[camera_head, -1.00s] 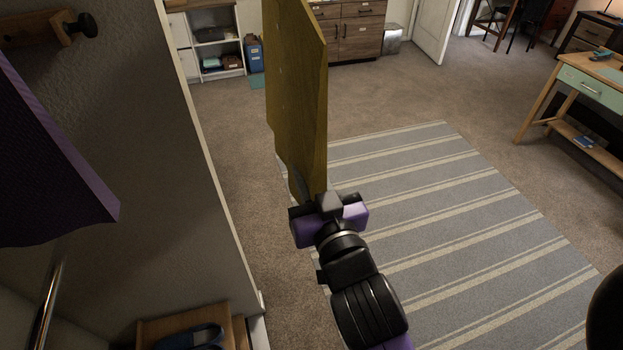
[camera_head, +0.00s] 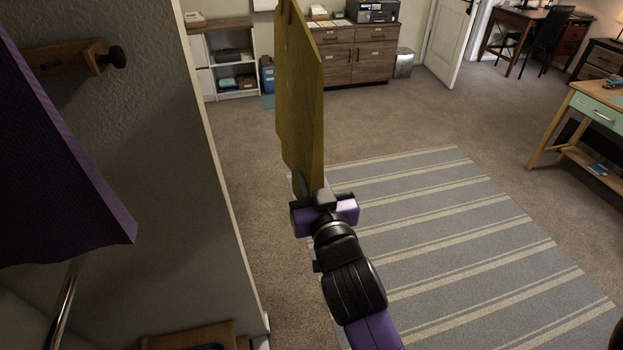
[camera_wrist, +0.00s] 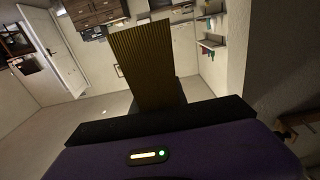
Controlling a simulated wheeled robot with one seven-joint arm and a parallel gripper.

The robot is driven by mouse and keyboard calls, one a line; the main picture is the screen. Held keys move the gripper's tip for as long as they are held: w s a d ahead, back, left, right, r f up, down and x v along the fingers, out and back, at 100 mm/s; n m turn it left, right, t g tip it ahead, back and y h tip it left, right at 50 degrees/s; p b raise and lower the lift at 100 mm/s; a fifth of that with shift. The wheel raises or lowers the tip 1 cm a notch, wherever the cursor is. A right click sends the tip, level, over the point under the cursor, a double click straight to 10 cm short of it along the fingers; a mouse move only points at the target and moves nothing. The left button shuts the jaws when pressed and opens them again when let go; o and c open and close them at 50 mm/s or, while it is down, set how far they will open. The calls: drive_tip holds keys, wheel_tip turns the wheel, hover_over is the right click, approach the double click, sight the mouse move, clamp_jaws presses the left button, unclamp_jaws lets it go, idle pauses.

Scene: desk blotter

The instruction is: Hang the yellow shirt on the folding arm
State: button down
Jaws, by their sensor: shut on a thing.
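The yellow shirt (camera_head: 302,95) hangs in my gripper (camera_head: 304,188) as a flat, stiff-looking panel reaching up past the top of the head view. My gripper is shut on its lower end. In the wrist view the shirt (camera_wrist: 148,65) stands out ahead of the gripper, its ribbed face showing. The shirt is in open air over the floor, apart from the wall. A wooden piece with a black knob (camera_head: 75,58) is on the wall at the upper left; I cannot tell whether it is the folding arm.
The wall (camera_head: 185,200) ends in a corner left of my gripper. A metal rod (camera_head: 65,310) is at the lower left. The striped rug (camera_head: 430,230) and carpet to the right are clear.

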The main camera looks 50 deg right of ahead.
drive_tip(key=shift+x, duration=1.85)
drive_tip(key=shift+f+b, duration=0.55)
drive_tip(key=shift+f, duration=0.2)
drive_tip(key=c, duration=1.3)
unclamp_jaws()
drive_tip(key=shift+o, duration=0.2)
drive_tip(key=shift+f, duration=0.1)
drive_tip(key=shift+a, duration=0.1)
drive_tip(key=b+v, duration=0.1)
drive_tip(key=v, duration=0.5)
drive_tip(key=shift+s+a+f, duration=0.1)
drive_tip(key=shift+s, duration=0.1)
drive_tip(key=shift+s+a+b, duration=0.3)
drive_tip(key=shift+s+b, duration=0.05)
drive_tip(key=shift+s, duration=0.2)
